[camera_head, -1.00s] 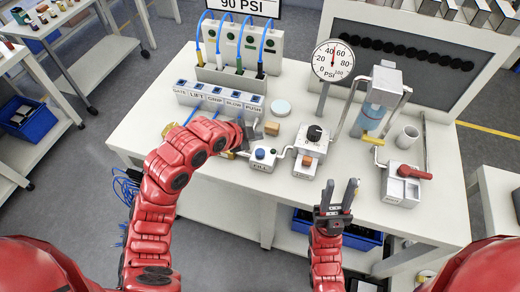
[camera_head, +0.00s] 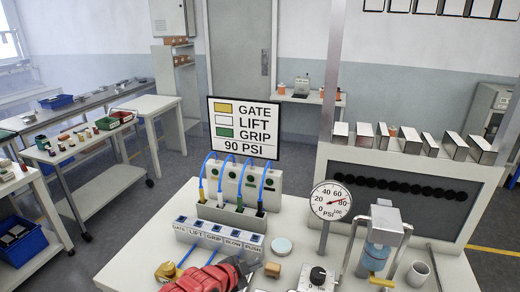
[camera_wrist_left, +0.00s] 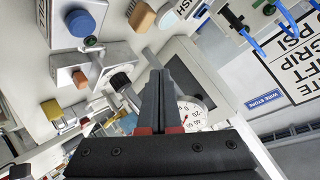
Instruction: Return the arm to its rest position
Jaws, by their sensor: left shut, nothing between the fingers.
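My left arm (camera_head: 205,279) comes in low in the head view, red and cut off by the bottom edge. My left gripper (camera_head: 247,270) is at the front of the bench, beside the labelled switch box. In the left wrist view my left gripper (camera_wrist_left: 158,85) has its two dark fingers together, with nothing held between them. Its tips point toward the bench parts and the gauge. My right arm and gripper are not in the head view.
A sign (camera_head: 243,128) stands behind. Space above the bench front looks clear.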

